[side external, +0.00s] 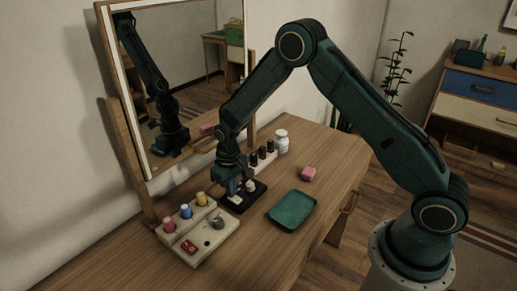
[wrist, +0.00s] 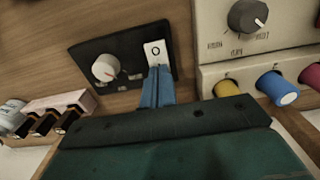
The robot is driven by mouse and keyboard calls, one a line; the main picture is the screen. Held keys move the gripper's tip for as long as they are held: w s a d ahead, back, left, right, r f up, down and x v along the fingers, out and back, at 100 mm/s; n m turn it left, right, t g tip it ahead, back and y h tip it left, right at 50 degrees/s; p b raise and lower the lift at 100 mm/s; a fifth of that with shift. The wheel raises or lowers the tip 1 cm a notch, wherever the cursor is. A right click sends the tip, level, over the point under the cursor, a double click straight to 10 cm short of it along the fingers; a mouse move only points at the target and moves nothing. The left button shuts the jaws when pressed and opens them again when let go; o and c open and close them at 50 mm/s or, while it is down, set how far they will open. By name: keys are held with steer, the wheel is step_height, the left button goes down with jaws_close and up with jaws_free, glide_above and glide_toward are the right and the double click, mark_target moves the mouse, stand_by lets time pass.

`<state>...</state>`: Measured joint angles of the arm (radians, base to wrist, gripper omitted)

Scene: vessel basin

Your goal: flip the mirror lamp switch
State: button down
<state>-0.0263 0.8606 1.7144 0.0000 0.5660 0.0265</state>
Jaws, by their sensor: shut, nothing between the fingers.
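A black panel (wrist: 120,48) lies on the wooden table, also seen in the side external view (side external: 241,206). It carries a white rocker switch (wrist: 155,50) marked with an O and a white round knob (wrist: 104,68). My gripper (wrist: 158,72) is shut and empty, pointing down at the panel. Its blue fingertips are at the near end of the rocker and hide part of it; I cannot tell whether they touch. In the side external view my gripper (side external: 233,189) covers the rocker. The framed mirror (side external: 185,70) stands behind the panel. No label naming the lamp is readable.
A pale control box (side external: 205,240) with coloured knobs, a grey dial (wrist: 248,15) and a red rocker (side external: 190,247) sits close beside the panel. A pink rack of dark bottles (side external: 262,156), a white jar (side external: 281,141), a green tray (side external: 292,211) and a pink block (side external: 308,174) stand nearby.

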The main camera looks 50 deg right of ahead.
steer(key=shift+f, duration=0.35)
steer(key=shift+r, duration=0.1)
stand_by(0.3)
steer(key=shift+r, duration=3.45)
